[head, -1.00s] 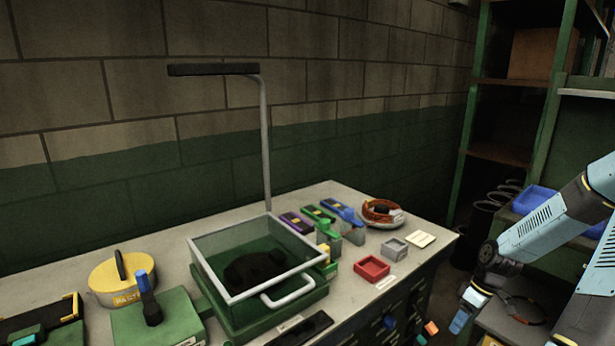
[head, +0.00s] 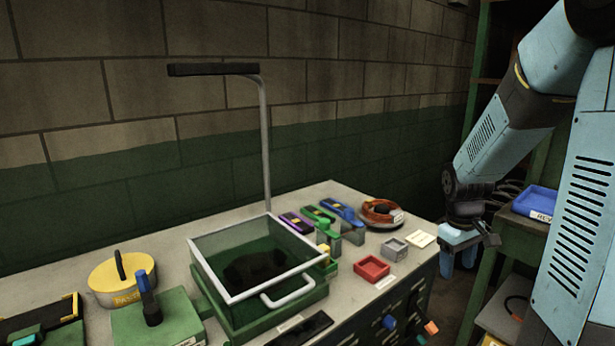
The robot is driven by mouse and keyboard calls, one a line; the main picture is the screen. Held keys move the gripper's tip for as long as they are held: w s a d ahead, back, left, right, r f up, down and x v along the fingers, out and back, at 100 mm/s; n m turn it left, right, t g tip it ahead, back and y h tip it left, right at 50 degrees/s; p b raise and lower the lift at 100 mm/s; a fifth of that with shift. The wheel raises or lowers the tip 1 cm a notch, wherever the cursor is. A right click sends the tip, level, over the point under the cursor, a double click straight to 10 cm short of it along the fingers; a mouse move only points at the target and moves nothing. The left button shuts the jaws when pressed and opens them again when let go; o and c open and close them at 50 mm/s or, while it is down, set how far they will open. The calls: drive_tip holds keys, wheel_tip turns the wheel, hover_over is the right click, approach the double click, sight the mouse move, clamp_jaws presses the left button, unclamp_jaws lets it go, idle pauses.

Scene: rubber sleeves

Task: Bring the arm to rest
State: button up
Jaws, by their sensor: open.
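My gripper (head: 459,262) hangs at the right of the head view, just off the right end of the workbench (head: 345,200). Its blue fingers point down, apart and with nothing seen between them. My light-blue arm comes in from the right edge, bent, with the forearm sloping down to the wrist. The gripper touches nothing that I can see.
On the bench stand a clear-walled green box (head: 235,308), a red tray (head: 371,269), a grey tray (head: 394,246), a yellow round tin (head: 121,280) and a lamp post (head: 266,150). A blue bin (head: 533,203) is on the shelving behind my arm.

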drive_tip(key=s+a+r+m+t, duration=0.2)
drive_tip(key=s+a+r, duration=0.3)
drive_tip(key=s+r, duration=0.3)
drive_tip(key=s+a+r+m+t+y, duration=0.1)
drive_tip(key=s+a+r+m+t, duration=0.1)
drive_tip(key=s+a+r, duration=0.4)
wheel_tip(320, 180, up, 3)
drive_tip(key=shift+s+a+r+t, duration=0.15)
drive_tip(key=shift+s+t, duration=0.55)
drive_tip(key=shift+s, duration=0.35)
